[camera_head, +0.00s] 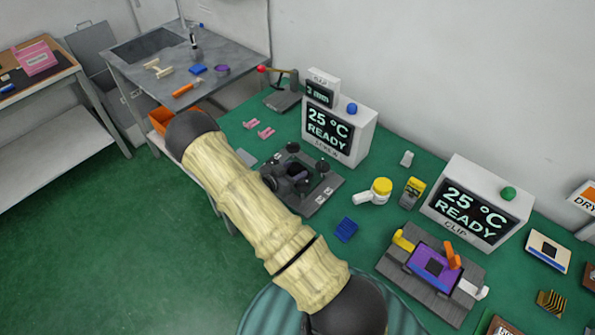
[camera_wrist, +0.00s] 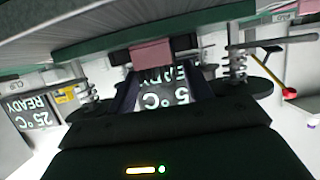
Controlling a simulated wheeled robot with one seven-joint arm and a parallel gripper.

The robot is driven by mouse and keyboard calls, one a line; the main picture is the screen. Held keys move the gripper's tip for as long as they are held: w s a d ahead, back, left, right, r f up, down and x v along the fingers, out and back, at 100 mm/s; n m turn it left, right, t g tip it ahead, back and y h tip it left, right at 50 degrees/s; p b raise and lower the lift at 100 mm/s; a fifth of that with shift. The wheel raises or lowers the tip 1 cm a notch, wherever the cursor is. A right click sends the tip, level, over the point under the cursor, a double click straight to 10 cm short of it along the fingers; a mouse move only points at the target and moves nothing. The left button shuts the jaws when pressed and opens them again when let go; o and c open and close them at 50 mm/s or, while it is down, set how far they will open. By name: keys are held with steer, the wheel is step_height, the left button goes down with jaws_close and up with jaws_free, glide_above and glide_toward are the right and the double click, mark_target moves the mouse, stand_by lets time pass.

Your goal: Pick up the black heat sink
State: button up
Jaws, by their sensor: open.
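I cannot pick out the black heat sink with certainty. A dark fixture (camera_head: 318,198) with black-knobbed posts stands in front of the left display in the head view, with dark parts at its middle. My gripper (camera_wrist: 165,92) shows in the wrist view as two dark fingers, apart, with nothing visibly held. Beyond them is a pink block (camera_wrist: 152,53), with spring posts (camera_wrist: 237,62) on both sides. My arm hides part of the bench in the head view.
The left display (camera_head: 335,132) and right display (camera_head: 478,205) read 25 °C READY. A lever stand (camera_head: 283,98), blue block (camera_head: 346,229), yellow-lidded jar (camera_head: 381,187) and right fixture (camera_head: 455,306) crowd the green bench. A black-and-gold finned block (camera_head: 551,303) lies at far right.

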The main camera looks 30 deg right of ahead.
steer(key=c, duration=0.8)
steer(key=shift+o, duration=0.2)
steer(key=shift+r, duration=0.1)
step_height(320, 180, up, 10)
steer(key=b, duration=0.1)
